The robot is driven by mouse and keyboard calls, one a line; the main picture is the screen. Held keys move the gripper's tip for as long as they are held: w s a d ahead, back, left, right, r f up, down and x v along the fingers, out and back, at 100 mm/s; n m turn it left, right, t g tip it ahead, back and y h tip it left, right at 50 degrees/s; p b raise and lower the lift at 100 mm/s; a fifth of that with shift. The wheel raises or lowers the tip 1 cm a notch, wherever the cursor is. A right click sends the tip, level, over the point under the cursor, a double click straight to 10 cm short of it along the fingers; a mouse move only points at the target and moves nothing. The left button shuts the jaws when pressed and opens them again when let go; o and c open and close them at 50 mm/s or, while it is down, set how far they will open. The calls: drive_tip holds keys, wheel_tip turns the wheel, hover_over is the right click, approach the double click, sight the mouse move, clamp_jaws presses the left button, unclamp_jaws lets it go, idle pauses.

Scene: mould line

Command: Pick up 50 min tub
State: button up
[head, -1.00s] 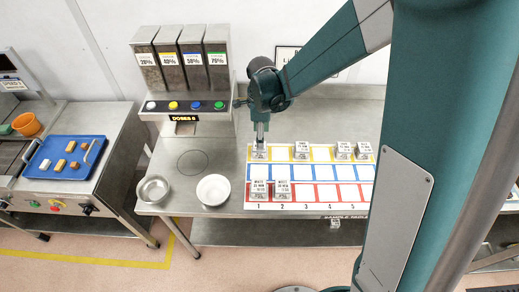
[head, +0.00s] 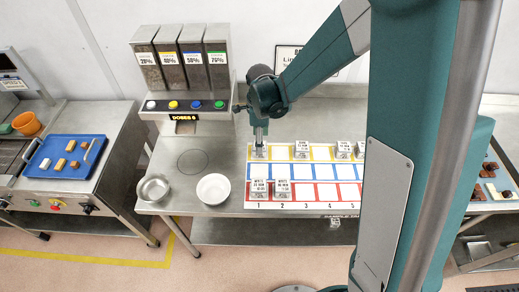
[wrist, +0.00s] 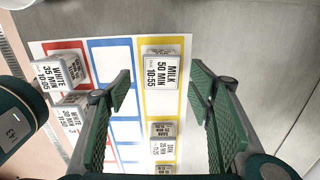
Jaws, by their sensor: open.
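The 50 min tub (wrist: 162,72) is a small clear tub with a white lid labelled "MILK 50 MIN 10:55". It stands in the yellow row at the far left of the rack mat (head: 319,206), and it also shows in the head view (head: 259,154). My gripper (wrist: 160,88) is open above it, its green fingers spread on either side of the tub in the wrist view, apart from it. In the head view my gripper (head: 260,145) points straight down over the tub and partly covers it.
White-labelled tubs stand in the red row (head: 283,189), and several more stand along the yellow row (head: 302,149). A white bowl (head: 213,188) and a metal bowl (head: 153,188) are left of the mat. The blue squares are empty where visible.

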drive_tip(key=shift+f, duration=0.1)
idle(0.3)
drive_tip(key=shift+w+a+f, duration=0.1)
drive_tip(key=shift+f, duration=2.4)
drive_tip(key=shift+c, duration=0.3)
drive_tip(key=c, duration=1)
